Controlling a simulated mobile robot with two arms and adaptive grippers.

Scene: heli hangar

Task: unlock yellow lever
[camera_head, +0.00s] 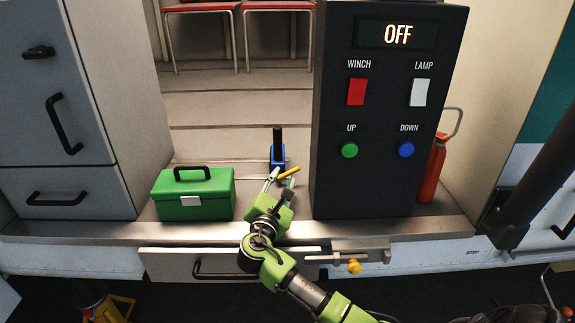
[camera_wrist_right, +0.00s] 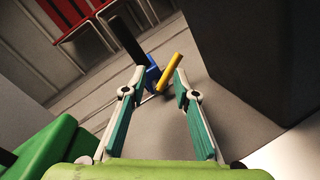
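The yellow lever (camera_head: 289,172) sticks out to the right from a small blue base (camera_head: 278,157) with a black upright post (camera_head: 277,138), on the floor behind the counter edge. In the right wrist view the yellow lever (camera_wrist_right: 171,70) is tilted, beside the blue base (camera_wrist_right: 152,76) and black post (camera_wrist_right: 125,40). My right gripper (camera_head: 283,179) points at the lever from the front. It also shows in the right wrist view (camera_wrist_right: 154,84), with its fingers apart and the lever just beyond the tips; I cannot tell if they touch. My left gripper is not in view.
A green toolbox (camera_head: 193,195) stands to the left. A black control box (camera_head: 385,120) reading OFF stands close on the right, with a red bottle (camera_head: 432,170) beside it. A drawer (camera_head: 225,264) and a yellow knob (camera_head: 354,267) are below the edge.

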